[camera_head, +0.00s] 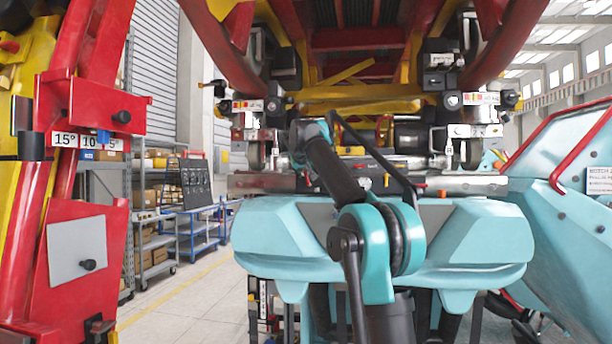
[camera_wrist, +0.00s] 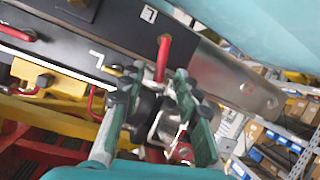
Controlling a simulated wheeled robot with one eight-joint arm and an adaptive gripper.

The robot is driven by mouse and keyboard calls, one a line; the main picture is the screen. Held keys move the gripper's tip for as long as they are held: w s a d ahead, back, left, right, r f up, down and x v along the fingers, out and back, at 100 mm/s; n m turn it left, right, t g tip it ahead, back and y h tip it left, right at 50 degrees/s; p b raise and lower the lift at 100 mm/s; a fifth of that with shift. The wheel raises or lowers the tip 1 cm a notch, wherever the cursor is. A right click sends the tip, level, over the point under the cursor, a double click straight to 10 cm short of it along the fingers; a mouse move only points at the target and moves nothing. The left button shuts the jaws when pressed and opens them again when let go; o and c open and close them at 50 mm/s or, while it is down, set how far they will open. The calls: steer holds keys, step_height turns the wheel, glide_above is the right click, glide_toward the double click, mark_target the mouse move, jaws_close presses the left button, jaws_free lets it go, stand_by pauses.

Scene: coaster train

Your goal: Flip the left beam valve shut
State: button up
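A red lever (camera_wrist: 163,57) stands out from a dark beam (camera_wrist: 110,42) in the wrist view, near a white "L"-like mark. I take it for the left beam valve's handle. My gripper (camera_wrist: 155,82) has two green-and-black fingers, spread apart. The lever lies between the fingertips in the picture; I cannot tell whether they touch it. A black cylinder with a pale metal bracket shows between the fingers and partly hides the lower lever. In the head view, the beam (camera_head: 270,183) crosses behind my arm, which hides part of it; my gripper is not clearly visible there.
A second red handle (camera_wrist: 22,33) and a yellow block (camera_wrist: 35,75) sit along the beam. In the head view, the red-and-yellow coaster train (camera_head: 345,75) hangs above. A red frame (camera_head: 95,120) stands left and a turquoise body (camera_head: 570,220) right. Open floor (camera_head: 190,290) lies left.

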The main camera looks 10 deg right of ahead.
steer(key=shift+x, duration=1.15)
steer(key=shift+c, duration=0.5)
jaws_close()
